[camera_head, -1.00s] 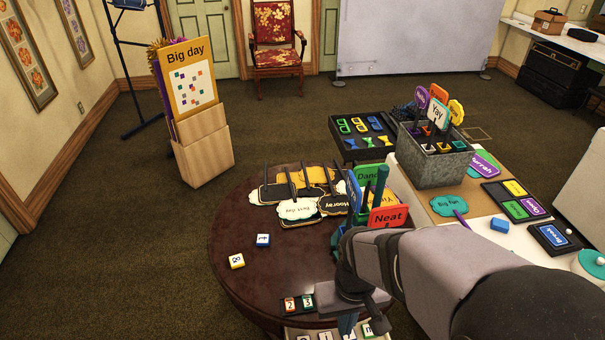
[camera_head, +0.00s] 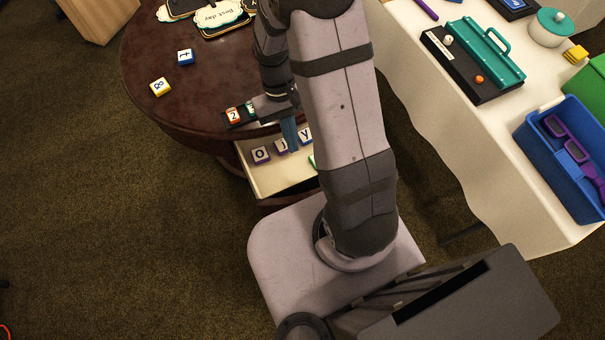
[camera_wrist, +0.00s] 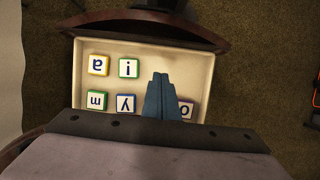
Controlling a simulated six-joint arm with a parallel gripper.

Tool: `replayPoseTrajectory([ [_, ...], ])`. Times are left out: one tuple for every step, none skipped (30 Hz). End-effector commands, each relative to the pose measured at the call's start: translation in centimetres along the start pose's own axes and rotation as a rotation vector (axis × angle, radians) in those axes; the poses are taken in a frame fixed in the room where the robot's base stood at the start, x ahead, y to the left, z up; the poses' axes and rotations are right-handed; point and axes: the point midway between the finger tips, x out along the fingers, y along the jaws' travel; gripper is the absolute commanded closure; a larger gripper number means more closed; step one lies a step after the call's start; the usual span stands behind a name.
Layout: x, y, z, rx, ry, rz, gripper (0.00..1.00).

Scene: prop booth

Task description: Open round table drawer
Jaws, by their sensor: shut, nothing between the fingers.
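The round table (camera_head: 150,55) is dark polished wood, at the upper left of the head view. Its drawer (camera_head: 275,182) stands pulled out at the near side, with a pale interior and a dark front. My gripper (camera_wrist: 160,80) is shut and empty. Its blue fingers show over the drawer's interior, also in the head view (camera_head: 289,135). The drawer front (camera_wrist: 150,22) is apart from the fingertips.
Letter blocks (camera_head: 160,87) and a small number holder (camera_head: 236,117) lie on the tabletop. A white-draped table (camera_head: 450,130) stands to the right with a black-and-teal case (camera_head: 480,65) and a blue bin (camera_head: 560,150).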

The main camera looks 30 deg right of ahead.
Motion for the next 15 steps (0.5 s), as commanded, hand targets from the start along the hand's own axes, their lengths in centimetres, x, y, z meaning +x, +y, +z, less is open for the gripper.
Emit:
replayPoseTrajectory([
  [-1.2, 0.1, -1.1, -0.003, 0.013, 0.002, 1.00],
  [-2.0, 0.1, -1.6, -0.005, 0.021, 0.003, 1.00],
  [-2.7, 0.1, -2.1, -0.007, 0.025, 0.004, 1.00],
  [-3.2, 0.2, -2.3, -0.009, 0.025, 0.005, 1.00],
  [-3.6, 0.2, -2.4, -0.011, 0.019, 0.005, 1.00],
  [-3.7, 0.2, -2.0, -0.014, 0.001, 0.006, 1.00],
  [-3.7, 0.2, -1.6, -0.016, -0.013, 0.006, 1.00],
  [-3.6, 0.2, -1.3, -0.017, -0.026, 0.006, 1.00],
  [-3.6, 0.2, -1.0, -0.019, -0.037, 0.006, 1.00],
  [-3.6, 0.2, -0.9, -0.020, -0.041, 0.006, 1.00],
  [-3.6, 0.2, -0.8, -0.021, -0.045, 0.006, 1.00],
  [-3.6, 0.2, -0.7, -0.022, -0.047, 0.006, 1.00],
  [-3.6, 0.2, -0.7, -0.023, -0.047, 0.006, 1.00],
  [-3.5, 0.2, -0.7, -0.023, -0.047, 0.006, 1.00],
  [-3.4, 0.2, -0.7, -0.023, -0.047, 0.006, 1.00],
])
